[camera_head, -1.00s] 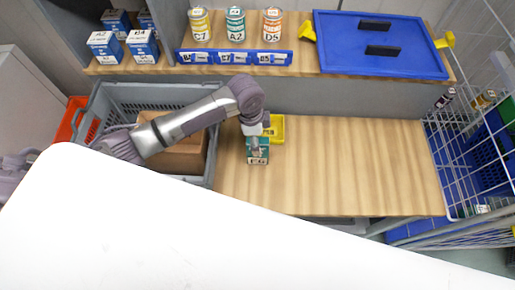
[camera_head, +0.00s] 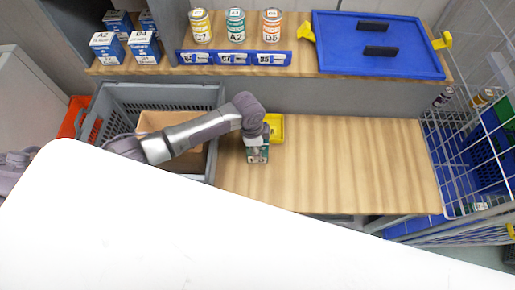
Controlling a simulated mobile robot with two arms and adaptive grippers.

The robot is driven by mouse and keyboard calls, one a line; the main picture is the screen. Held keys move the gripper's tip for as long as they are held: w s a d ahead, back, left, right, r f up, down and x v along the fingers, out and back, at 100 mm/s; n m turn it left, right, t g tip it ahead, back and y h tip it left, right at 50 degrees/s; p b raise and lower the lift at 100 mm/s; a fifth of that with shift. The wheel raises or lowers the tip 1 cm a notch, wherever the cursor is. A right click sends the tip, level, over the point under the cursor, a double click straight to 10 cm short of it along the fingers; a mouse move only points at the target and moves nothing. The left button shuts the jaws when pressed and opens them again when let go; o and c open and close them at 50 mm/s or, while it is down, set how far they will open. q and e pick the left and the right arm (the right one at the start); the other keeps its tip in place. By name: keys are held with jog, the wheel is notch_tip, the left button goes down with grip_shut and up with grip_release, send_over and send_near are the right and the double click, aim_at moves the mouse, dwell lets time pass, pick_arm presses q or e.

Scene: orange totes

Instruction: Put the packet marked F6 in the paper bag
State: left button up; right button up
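My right gripper is not in view.
The wooden table (camera_head: 345,165) is clear to the right. Cans, blue boxes and a blue lid (camera_head: 350,50) are on the shelf behind. A wire cage (camera_head: 465,160) is at the right.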

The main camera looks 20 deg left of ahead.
pick_arm(q)
grip_shut()
jog(key=shift+r, duration=0.15)
jog(key=shift+w+r, duration=0.1)
jog(key=shift+r, duration=0.2)
jog(key=r, duration=0.1)
jog(key=d+r+b, duration=0.1)
jog(key=r, duration=0.1)
jog(key=shift+r, duration=0.25)
jog(key=w+d+r+b, duration=0.1)
jog(key=d+r+b, duration=0.2)
jog(key=d+r, duration=0.3)
jog(key=shift+d+r, duration=0.35)
jog(key=shift+d, duration=1.95)
